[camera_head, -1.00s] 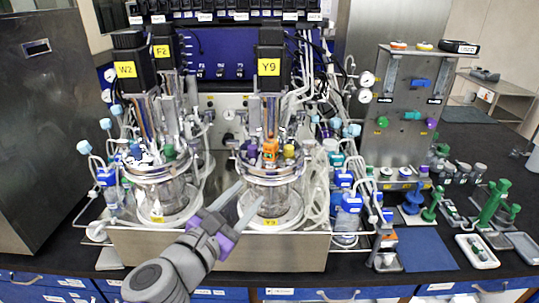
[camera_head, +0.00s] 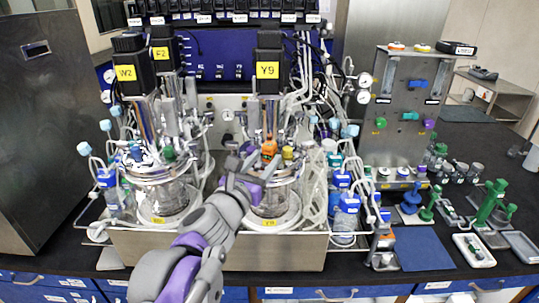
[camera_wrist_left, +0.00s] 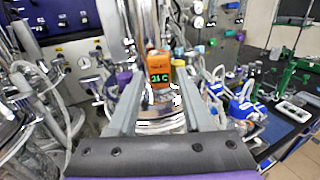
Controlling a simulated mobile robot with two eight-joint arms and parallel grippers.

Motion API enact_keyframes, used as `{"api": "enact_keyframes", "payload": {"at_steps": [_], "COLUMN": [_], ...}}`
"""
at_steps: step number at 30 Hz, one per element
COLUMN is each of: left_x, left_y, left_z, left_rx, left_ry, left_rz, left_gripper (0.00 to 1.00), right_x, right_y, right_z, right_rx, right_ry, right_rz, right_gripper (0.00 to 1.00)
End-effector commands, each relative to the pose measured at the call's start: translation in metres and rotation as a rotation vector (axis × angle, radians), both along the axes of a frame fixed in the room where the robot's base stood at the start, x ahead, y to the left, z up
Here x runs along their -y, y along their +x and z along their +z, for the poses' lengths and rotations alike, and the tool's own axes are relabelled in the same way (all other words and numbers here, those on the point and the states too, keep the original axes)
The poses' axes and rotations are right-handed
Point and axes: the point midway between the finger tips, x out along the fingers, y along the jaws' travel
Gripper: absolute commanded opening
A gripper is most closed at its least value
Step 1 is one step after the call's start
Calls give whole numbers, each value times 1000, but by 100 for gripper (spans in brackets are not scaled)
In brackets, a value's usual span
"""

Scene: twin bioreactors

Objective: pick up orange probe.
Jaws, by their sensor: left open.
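The orange probe (camera_head: 268,148) stands upright in the lid of the right glass vessel (camera_head: 270,200), the one under the Y9 motor. In the left wrist view the orange probe (camera_wrist_left: 158,68) has a small green-lit display and shows between my two fingers. My left gripper (camera_head: 243,166) is open and empty, just left of the probe and slightly below it in the head view. In the wrist view the fingers (camera_wrist_left: 156,72) point toward the probe, and it appears apart from them. The probe's lower part is hidden in the lid. My right gripper is not in view.
A yellow cap (camera_head: 288,153) sits close to the probe's right. The Y9 motor (camera_head: 269,68) rises behind it, with tubing around. The left vessel (camera_head: 160,195) stands beside. A blue mat (camera_head: 423,248) lies bare at the right.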

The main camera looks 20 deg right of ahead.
Motion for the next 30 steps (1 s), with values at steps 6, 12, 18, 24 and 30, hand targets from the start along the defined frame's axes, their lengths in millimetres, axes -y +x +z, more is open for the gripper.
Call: {"api": "enact_keyframes", "payload": {"at_steps": [6,12,18,24,30], "left_x": [11,11,11,11,10], "left_y": [13,13,13,13,13], "left_z": [1,0,1,0,1], "left_rx": [2,1,1,1,1], "left_ry": [1,2,2,2,2], "left_rz": [0,0,0,0,0], "left_gripper": [50,48,12,0,0], "right_x": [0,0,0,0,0], "right_y": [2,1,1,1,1], "right_z": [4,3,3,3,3], "right_rx": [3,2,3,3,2], "right_ry": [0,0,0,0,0], "right_rz": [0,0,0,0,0], "right_gripper": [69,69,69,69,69]}}
